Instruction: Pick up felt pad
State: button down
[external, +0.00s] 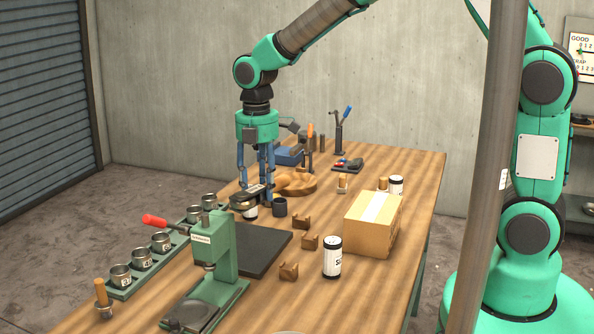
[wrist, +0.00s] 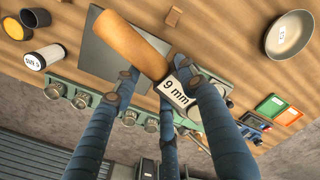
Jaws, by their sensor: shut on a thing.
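My gripper (external: 258,196) is low over the far part of the workbench, its blue fingers closed around a tool with a thick wooden handle (wrist: 135,45). A white label reading "9 mm" (wrist: 177,91) sits at the tool's finger end. The wrist view shows the fingers (wrist: 160,95) around this tool, the handle sticking out up and left. A dark flat square pad (external: 258,240), possibly the felt pad, lies on the bench nearer than my gripper. It also shows in the wrist view (wrist: 105,60), partly behind the handle. I cannot tell for certain which thing is felt.
A green press with a red lever (external: 215,255) stands beside the pad. A green rail with several metal cups (external: 150,262) runs along the left edge. A cardboard box (external: 373,225) and a labelled can (external: 332,258) are to the right. A black cup (external: 280,207) stands close beside my gripper.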

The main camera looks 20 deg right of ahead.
jog(key=s+a+n, duration=0.3)
jog(key=s+a, duration=0.4)
jog(key=s, duration=0.5)
send_over(253, 305)
notch_tip(253, 305, down, 12)
jog(key=shift+r+b, duration=0.15)
jog(key=shift+b, duration=0.15)
jog(key=shift+w, duration=0.1)
jog(key=shift+f+b, duration=0.45)
jog(key=shift+f, duration=2.65)
jog(key=shift+f, duration=0.1)
jog(key=shift+f, duration=1.8)
jog(key=shift+f+b, duration=0.1)
jog(key=shift+b, duration=0.2)
